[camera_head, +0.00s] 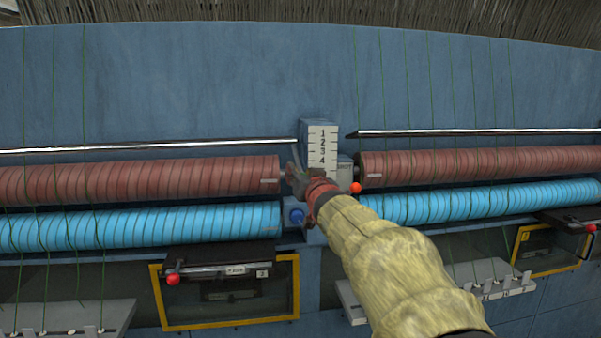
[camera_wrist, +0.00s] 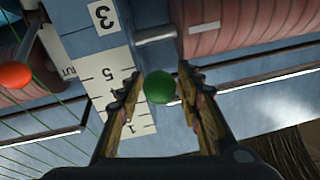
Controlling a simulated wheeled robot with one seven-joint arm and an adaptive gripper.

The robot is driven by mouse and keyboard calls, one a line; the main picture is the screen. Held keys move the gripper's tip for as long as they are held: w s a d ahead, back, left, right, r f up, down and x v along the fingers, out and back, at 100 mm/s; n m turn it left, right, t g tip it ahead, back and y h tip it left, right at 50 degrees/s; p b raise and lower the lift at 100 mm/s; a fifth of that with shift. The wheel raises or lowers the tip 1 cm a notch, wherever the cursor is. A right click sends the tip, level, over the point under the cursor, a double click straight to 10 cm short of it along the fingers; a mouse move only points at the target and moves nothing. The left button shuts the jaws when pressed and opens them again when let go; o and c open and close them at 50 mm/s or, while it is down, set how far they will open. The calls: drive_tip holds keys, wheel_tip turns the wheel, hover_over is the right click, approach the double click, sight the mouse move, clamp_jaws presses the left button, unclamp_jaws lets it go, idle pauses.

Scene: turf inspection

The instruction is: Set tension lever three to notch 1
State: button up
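The green ball knob (camera_wrist: 160,87) of a lever shows in the wrist view between the two fingers of my gripper (camera_wrist: 159,78). The fingers stand apart on either side of it, with narrow gaps visible. The knob's lever arm is hidden behind it. A white plate marked 3 (camera_wrist: 103,16) and a notch scale (camera_wrist: 108,75) lie beside it. In the head view the scale (camera_head: 322,145) shows numbers from 1 at the top downward. My gripper (camera_head: 296,172) is at the scale's lower left there and hides the green knob.
An orange-red knob (camera_head: 356,188) stands just right of my gripper; it also shows in the wrist view (camera_wrist: 14,75). Red rollers (camera_head: 140,180) and blue rollers (camera_head: 140,228) run to both sides. A metal rod (camera_head: 150,146) and green yarns are nearby.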

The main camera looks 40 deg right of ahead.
clamp_jaws()
idle(0.7)
